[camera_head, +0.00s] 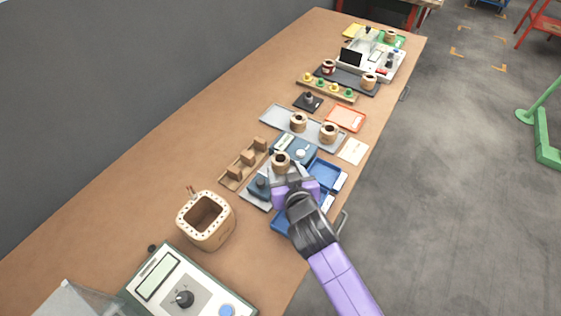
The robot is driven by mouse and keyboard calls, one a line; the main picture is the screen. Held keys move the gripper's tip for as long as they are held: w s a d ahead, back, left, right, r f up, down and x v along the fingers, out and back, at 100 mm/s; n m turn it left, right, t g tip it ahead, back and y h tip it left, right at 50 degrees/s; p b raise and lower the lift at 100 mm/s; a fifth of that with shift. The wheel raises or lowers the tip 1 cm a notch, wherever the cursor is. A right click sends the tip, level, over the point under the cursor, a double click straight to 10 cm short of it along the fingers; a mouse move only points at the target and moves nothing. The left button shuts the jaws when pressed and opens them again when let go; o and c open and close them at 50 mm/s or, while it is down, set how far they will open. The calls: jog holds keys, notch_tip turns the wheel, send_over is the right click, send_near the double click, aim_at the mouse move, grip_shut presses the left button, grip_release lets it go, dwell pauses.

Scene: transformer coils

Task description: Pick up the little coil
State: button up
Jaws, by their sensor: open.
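A small tan coil (281,159) with a dark hole shows right at the end of my gripper (284,172). My gripper is open; its fingertips are small here, and I cannot tell whether the coil stands between them or touches them. Two similar small coils stand farther back on a grey tray, one at its middle (299,122) and one at its right end (329,133). A much larger square coil (206,220) with a wide opening stands on the bench to the left of my gripper. My gripper and arm hide part of the bench below them.
Blue bins (325,174) lie beside and under my arm. A wooden slotted rack (243,164) stands left of my gripper. A meter with a dial (180,283) sits in front. More coils and trays stand farther back. The bench's left side (150,175) is clear.

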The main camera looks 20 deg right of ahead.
aim_at(279, 156)
jog(key=shift+p+x, duration=0.4)
jog(key=shift+x, duration=1.9)
jog(key=shift+d+r, duration=0.1)
jog(key=shift+r, duration=0.05)
jog(key=shift+c, duration=0.4)
grip_shut()
